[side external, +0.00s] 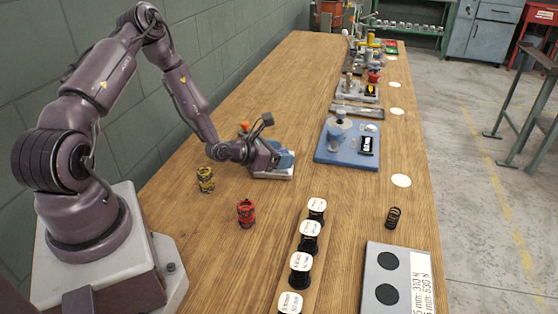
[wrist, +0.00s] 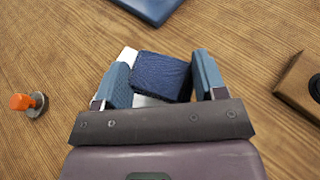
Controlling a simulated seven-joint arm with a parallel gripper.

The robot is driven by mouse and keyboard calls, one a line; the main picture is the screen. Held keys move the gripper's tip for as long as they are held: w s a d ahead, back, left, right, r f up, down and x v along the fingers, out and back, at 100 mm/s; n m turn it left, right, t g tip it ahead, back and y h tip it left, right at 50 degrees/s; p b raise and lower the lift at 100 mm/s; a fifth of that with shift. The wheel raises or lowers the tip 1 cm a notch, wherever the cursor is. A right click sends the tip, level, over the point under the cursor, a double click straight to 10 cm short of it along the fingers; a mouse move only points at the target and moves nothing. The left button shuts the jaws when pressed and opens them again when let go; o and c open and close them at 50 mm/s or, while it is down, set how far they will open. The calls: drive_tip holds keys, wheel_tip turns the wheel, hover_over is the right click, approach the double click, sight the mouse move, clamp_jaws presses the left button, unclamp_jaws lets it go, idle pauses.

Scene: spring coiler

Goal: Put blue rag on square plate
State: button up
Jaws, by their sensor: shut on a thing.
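The blue rag (wrist: 162,76) is a dark blue folded cloth between the fingers of my gripper (wrist: 161,68) in the wrist view. My gripper is shut on it. A white square plate (wrist: 128,56) shows past the rag's left side and near edge, so the rag is over the plate. I cannot tell whether the rag rests on it. In the side external view my gripper (side external: 282,158) is low over the white plate (side external: 273,176), pointing down to the right. The rag is hard to tell from the blue fingers there.
An orange-knobbed piece (wrist: 22,101) stands left of the gripper. A yellow-black spring stack (side external: 205,180) and a red one (side external: 246,212) stand nearer. A blue fixture (side external: 330,158) lies to the right. A row of labelled spools (side external: 309,236) and a grey board (side external: 383,258) are in front.

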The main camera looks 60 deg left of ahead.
drive_tip(key=shift+f, duration=1.05)
drive_tip(key=shift+f, duration=0.1)
drive_tip(key=o, duration=0.9)
